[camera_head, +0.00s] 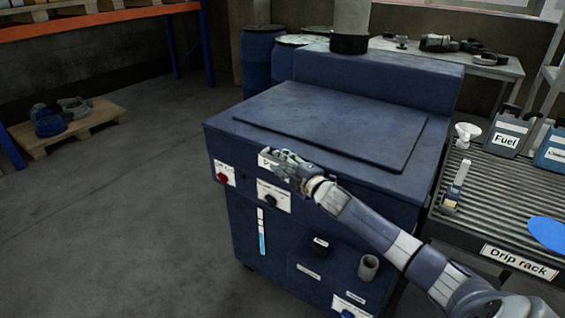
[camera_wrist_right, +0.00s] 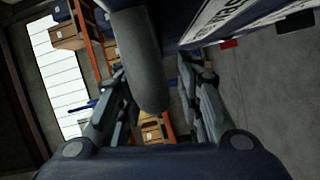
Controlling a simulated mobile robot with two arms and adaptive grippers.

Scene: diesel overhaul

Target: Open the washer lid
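The washer is a dark blue cabinet (camera_head: 240,225) in the middle of the head view. Its flat lid (camera_head: 335,120) lies shut on top. My right gripper (camera_head: 268,158) is at the washer's upper front edge, over part of a white label. In the right wrist view the fingers of my right gripper (camera_wrist_right: 160,110) stand apart. A grey rounded bar (camera_wrist_right: 140,60), which looks like the lid's handle, reaches between them, with a gap on its right side. Whether a finger touches it I cannot tell. My left gripper is not in view.
A drip rack (camera_head: 480,205) with a fuel can (camera_head: 506,140) and other items stands close on the right. Drums (camera_head: 258,60) stand behind. Open floor (camera_head: 110,220) lies to the left.

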